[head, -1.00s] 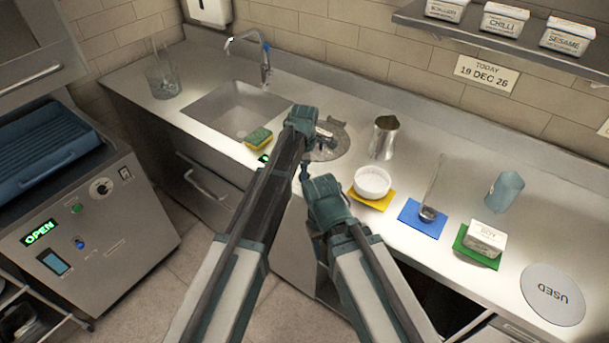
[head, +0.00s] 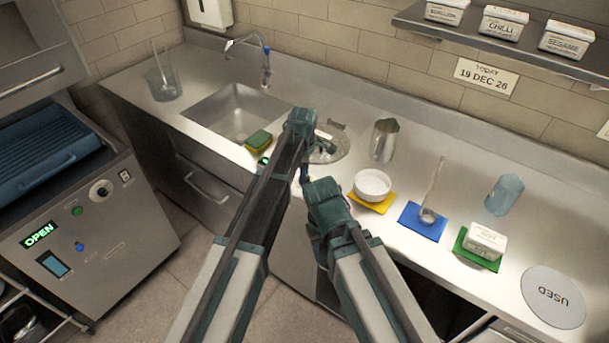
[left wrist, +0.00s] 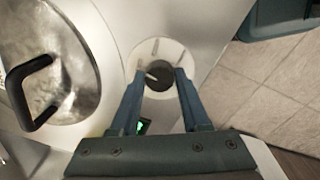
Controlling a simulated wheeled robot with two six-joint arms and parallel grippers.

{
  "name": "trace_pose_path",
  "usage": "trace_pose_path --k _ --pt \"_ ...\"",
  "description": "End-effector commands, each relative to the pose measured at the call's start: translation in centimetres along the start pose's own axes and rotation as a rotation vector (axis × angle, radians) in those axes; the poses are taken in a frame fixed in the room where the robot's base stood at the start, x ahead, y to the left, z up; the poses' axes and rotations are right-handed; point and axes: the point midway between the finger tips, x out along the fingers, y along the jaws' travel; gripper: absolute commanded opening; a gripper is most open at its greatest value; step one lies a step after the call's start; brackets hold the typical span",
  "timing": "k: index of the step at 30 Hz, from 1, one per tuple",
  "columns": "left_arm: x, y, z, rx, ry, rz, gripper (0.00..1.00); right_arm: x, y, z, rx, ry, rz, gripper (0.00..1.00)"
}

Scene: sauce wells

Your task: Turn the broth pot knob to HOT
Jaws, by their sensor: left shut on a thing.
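The broth pot knob (left wrist: 161,74) is a dark round knob on a pale dial plate (left wrist: 146,54) in the left wrist view. A light pointer line on it reaches towards the picture's left. The dial marks are too small to read. My left gripper (left wrist: 159,78) is shut on the knob, one finger on each side. The pot's steel lid (left wrist: 72,80) with a black handle lies left of the knob, and it also shows in the head view (head: 334,150). In the head view my left gripper (head: 306,172) is beside the pot and hides the knob. My right gripper's fingers are out of sight.
A green and yellow sponge (head: 258,140) lies by the sink (head: 213,107). A steel jug (head: 383,140), a white bowl (head: 372,184) and a ladle (head: 430,205) on a blue mat (head: 412,222) stand right of the pot. My right arm is close to my left.

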Motion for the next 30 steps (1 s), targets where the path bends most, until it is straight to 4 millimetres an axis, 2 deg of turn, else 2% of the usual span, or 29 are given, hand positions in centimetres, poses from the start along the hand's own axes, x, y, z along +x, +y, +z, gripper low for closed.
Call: trace_pose_path --k 30 --pt "0.0 0.02 -0.22 0.946 -0.051 0.0 0.0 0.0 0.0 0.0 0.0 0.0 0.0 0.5"
